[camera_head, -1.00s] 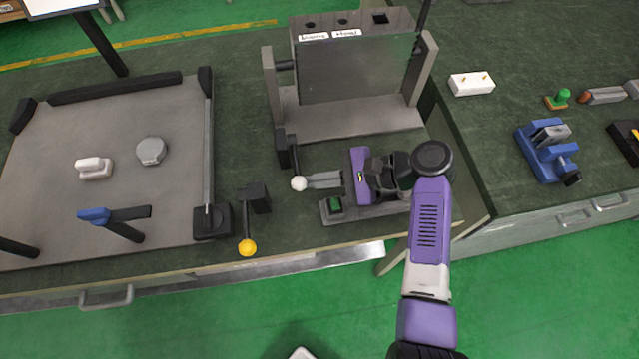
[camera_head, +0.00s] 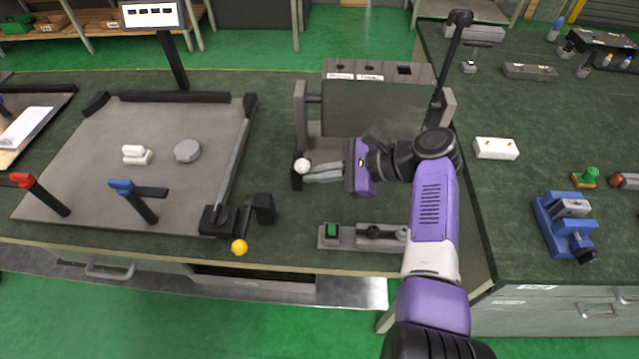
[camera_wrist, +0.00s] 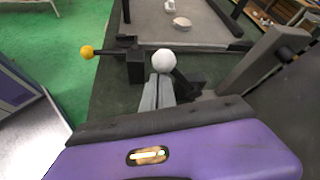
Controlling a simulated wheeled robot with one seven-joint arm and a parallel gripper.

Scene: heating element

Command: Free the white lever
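The white lever is a dark arm with a white ball knob (camera_head: 302,166) on a black mount at the left side of the grey upright box unit. The knob also shows in the wrist view (camera_wrist: 163,60), with its dark rod running down to the right. My gripper (camera_head: 310,172) reaches in from the right, its two grey fingers level and close together. In the wrist view the fingers (camera_wrist: 160,80) end at the knob, shut on the lever just at its ball. The exact contact is partly hidden by the ball.
A yellow-knobbed lever (camera_head: 240,247) stands at the bench's front, left of my gripper. A grey base with a green button (camera_head: 331,230) lies in front. The box unit (camera_head: 375,108) rises behind my gripper. A grey framed plate (camera_head: 90,165) fills the left.

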